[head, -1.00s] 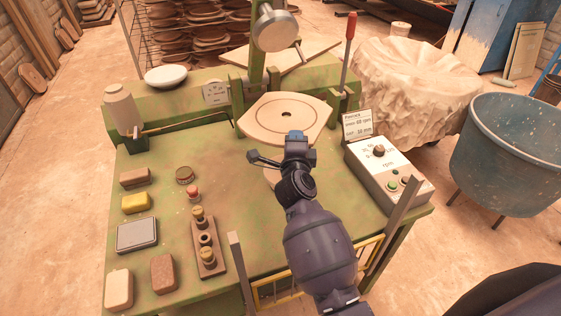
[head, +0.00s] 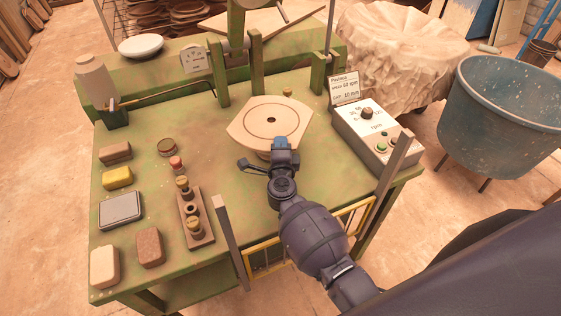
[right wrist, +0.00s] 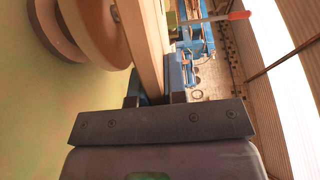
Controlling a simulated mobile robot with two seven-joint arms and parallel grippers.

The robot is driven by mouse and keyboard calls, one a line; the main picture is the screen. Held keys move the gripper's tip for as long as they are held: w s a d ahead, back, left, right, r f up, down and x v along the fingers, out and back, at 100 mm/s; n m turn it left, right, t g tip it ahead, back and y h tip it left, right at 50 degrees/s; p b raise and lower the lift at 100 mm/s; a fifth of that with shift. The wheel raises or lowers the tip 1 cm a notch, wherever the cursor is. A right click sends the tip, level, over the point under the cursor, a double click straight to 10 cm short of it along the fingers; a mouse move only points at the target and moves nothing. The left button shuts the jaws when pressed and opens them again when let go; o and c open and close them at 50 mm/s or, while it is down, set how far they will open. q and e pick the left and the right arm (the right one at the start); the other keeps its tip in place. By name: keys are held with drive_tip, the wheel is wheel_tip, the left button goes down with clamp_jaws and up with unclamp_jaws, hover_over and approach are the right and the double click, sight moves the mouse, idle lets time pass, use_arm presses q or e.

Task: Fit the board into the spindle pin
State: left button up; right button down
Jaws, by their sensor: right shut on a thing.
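The board (head: 256,112) is a pale wooden disc with cut-off sides, a dark ring line and a dark central hole. My right gripper (head: 284,143) is shut on its near edge. In the right wrist view the board (right wrist: 148,40) stands edge-on between the fingers (right wrist: 154,98). A round wheel head (right wrist: 98,25) lies beside its lower face in that view; I cannot tell whether they touch. In the head view the board hides nearly all of the wheel head. My left gripper is out of view.
A control box (head: 372,135) stands right of the board. A wooden block with knobs (head: 192,218), sponges and a grey tray (head: 120,210) lie on the left of the green table (head: 150,185). Green posts (head: 257,66) rise behind the board. Two grey uprights flank my arm at the front edge.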

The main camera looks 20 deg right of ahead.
drive_tip(key=shift+f+b, duration=0.9)
drive_tip(key=shift+f, duration=1.4)
drive_tip(key=shift+f, duration=0.2)
drive_tip(key=c, duration=1.2)
unclamp_jaws()
drive_tip(key=shift+c, duration=0.2)
drive_tip(key=shift+o, duration=0.4)
